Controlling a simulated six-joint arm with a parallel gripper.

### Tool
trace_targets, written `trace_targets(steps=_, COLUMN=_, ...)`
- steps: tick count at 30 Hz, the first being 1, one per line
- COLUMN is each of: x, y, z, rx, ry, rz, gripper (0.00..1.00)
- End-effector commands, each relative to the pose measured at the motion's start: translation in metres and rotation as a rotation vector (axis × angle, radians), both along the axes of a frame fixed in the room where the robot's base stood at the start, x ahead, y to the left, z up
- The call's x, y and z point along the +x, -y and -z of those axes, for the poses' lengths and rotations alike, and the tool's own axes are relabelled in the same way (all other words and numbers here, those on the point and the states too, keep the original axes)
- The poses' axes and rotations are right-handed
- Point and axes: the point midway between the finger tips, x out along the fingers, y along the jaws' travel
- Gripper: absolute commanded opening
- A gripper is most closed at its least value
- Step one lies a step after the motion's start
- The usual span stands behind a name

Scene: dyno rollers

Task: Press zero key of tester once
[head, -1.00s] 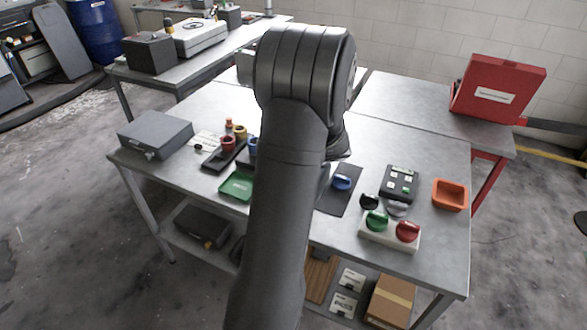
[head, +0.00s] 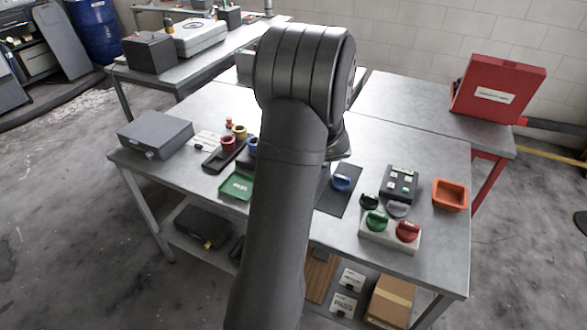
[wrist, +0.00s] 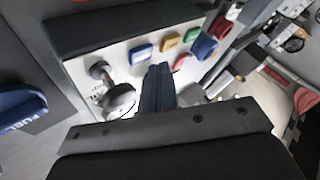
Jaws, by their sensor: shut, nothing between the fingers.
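In the wrist view a pale panel (wrist: 84,68) with a dark strip along its far edge carries a row of small coloured keys. These include a blue key (wrist: 141,54), a yellow key (wrist: 169,43) and a green key (wrist: 191,34). It looks like the tester; I cannot read which key is zero. A round metal knob (wrist: 119,100) sits on it to the left of my gripper. My gripper (wrist: 158,70) is shut and empty, with its fingertips over the panel just below the blue and yellow keys. I cannot tell whether they touch. My arm hides the gripper in the head view.
A blue FUEL knob (wrist: 22,108) is at the left in the wrist view. On the bench are a black keypad box (head: 399,184), a block with green and red knobs (head: 388,236), an orange tray (head: 450,195), a green tray (head: 236,186) and a grey box (head: 155,134).

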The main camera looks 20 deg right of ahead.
Motion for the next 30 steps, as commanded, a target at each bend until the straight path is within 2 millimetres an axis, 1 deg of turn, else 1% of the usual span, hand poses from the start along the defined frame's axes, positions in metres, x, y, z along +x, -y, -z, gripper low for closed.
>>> trace_targets(steps=17, x=0.0000, y=0.0000, z=0.0002, rx=0.000, ry=0.000, rz=0.000, gripper=0.00)
trace_targets(steps=25, x=-0.0004, y=0.0001, z=0.0083, rx=0.000, ry=-0.001, rz=-0.001, gripper=0.00)
trace_targets(steps=30, x=-0.0002, y=0.0002, z=0.0088, rx=0.000, ry=0.000, rz=0.000, gripper=0.00)
